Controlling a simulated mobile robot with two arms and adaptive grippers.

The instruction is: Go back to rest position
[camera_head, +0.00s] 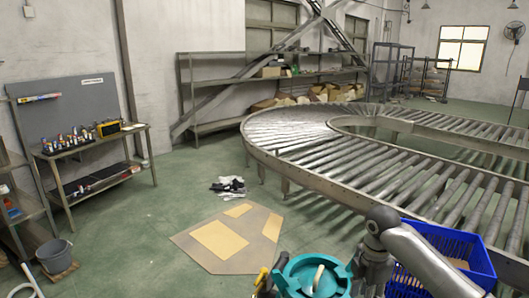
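My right arm comes in from the lower right and bends down at its grey wrist. Its dark gripper (371,276) points down at the bottom edge, between a teal round container (285,280) and a blue crate (462,246). The fingertips are not clearly visible, so I cannot tell whether it is open or shut or touches either thing. My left gripper is not in view.
A roller conveyor (300,145) curves across the right. Flat cardboard (232,240) and dark-and-white items (229,186) lie on the otherwise open green floor.

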